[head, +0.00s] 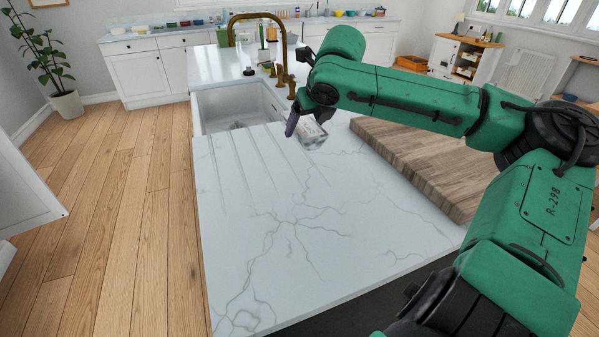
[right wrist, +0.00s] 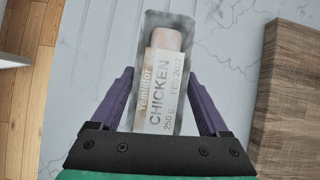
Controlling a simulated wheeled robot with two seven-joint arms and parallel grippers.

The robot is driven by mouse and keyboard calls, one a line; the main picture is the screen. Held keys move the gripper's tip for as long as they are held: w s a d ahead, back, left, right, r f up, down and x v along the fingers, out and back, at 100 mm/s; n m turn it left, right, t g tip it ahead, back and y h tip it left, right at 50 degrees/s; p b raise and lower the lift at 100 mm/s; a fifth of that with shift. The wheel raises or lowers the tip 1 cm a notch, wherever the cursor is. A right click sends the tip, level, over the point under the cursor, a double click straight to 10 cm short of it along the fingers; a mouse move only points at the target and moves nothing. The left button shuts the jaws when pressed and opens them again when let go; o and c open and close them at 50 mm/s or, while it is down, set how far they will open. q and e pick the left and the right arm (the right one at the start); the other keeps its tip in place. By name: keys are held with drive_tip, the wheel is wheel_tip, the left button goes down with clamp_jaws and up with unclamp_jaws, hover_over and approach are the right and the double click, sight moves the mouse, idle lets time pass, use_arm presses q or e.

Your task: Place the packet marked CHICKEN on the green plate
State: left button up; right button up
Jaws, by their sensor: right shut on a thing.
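The packet marked CHICKEN (right wrist: 162,75) shows in the right wrist view, pale and frosted with a pinkish middle and printed label. It sits between the purple fingers of my right gripper (right wrist: 160,92), which is shut on it. In the head view the packet (head: 312,132) is partly hidden by my right gripper (head: 301,128), over the white marble counter near the sink. I cannot tell whether the packet touches the counter. No green plate shows in either view. My left gripper is not in view.
A wooden board (head: 425,165) lies on the counter to the right of the packet. A white sink (head: 228,108) with a brass tap (head: 281,60) lies behind and left. The marble counter (head: 290,240) in front is clear.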

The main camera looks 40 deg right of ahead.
drive_tip(key=f+b, duration=0.1)
drive_tip(key=f, duration=0.2)
drive_tip(key=f+b, duration=0.1)
drive_tip(key=f, duration=0.2)
drive_tip(key=w+f+b, duration=0.1)
drive_tip(key=f, duration=0.2)
drive_tip(key=shift+d+f, duration=0.15)
drive_tip(key=shift+f, duration=0.15)
drive_tip(key=f+b, duration=0.2)
drive_tip(key=f, duration=0.1)
drive_tip(key=f+b, duration=0.2)
drive_tip(key=shift+s, duration=0.25)
drive_tip(key=shift+w, duration=0.1)
drive_tip(key=shift+f, duration=0.1)
drive_tip(key=o, duration=1.1)
drive_tip(key=shift+r, duration=0.25)
